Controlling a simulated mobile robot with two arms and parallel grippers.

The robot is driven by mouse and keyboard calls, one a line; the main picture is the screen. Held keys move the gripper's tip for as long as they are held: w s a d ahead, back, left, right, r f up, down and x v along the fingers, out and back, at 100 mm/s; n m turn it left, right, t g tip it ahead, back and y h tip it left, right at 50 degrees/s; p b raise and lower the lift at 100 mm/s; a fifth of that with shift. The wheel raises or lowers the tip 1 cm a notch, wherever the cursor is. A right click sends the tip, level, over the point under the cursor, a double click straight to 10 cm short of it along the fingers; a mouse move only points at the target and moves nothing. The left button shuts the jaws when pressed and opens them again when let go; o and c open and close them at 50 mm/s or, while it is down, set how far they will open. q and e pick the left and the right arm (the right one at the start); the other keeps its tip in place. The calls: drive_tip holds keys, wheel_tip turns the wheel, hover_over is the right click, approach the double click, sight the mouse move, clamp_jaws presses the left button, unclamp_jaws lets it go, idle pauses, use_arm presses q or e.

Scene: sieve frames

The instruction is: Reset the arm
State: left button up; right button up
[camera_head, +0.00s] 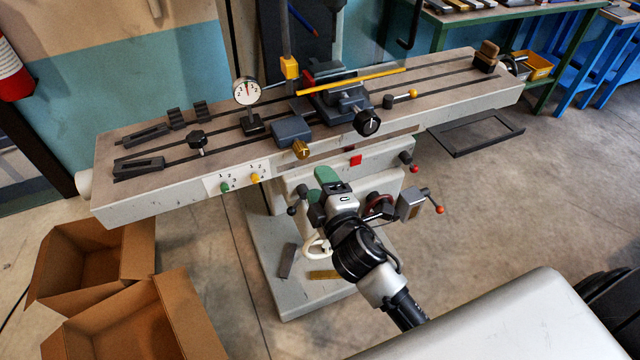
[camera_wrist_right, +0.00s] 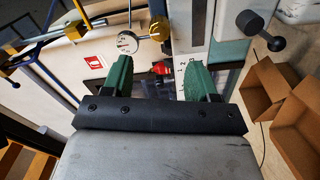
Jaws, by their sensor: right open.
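My right arm (camera_head: 365,255) reaches up from the lower right in the head view. Its gripper (camera_head: 328,178) is in front of the milling machine, below the front edge of the long machine table (camera_head: 205,195). In the right wrist view the gripper (camera_wrist_right: 157,78) shows two green fingers, apart, with nothing held between them. Behind the gap a small red part and the machine's numbered front panel show. My left gripper is not in view.
The table carries a vise (camera_head: 335,95), a dial gauge (camera_head: 246,92), clamps and a yellow rod. Handles with red knobs (camera_head: 440,210) stick out right of the gripper. Two open cardboard boxes (camera_head: 95,260) stand at lower left. The floor at right is largely clear.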

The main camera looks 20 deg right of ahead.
drive_tip(key=s+d+f+m+g+h, duration=0.3)
drive_tip(key=s+d+f+m+g, duration=0.2)
drive_tip(key=s+f+m+g, duration=0.35)
drive_tip(key=s+a+m+g+y, duration=0.25)
drive_tip(key=s+m+g, duration=0.3)
drive_tip(key=s, duration=0.95)
wheel_tip(320, 180, down, 26)
drive_tip(key=r+g, duration=0.1)
drive_tip(key=g, duration=0.1)
drive_tip(key=s+d+f, duration=0.2)
drive_tip(key=s+f, duration=0.6)
drive_tip(key=s+d+f+n+g, duration=0.1)
drive_tip(key=s+f, duration=0.8)
drive_tip(key=shift+s+d+f, duration=0.2)
drive_tip(key=shift+d+f, duration=0.1)
drive_tip(key=shift+d, duration=0.05)
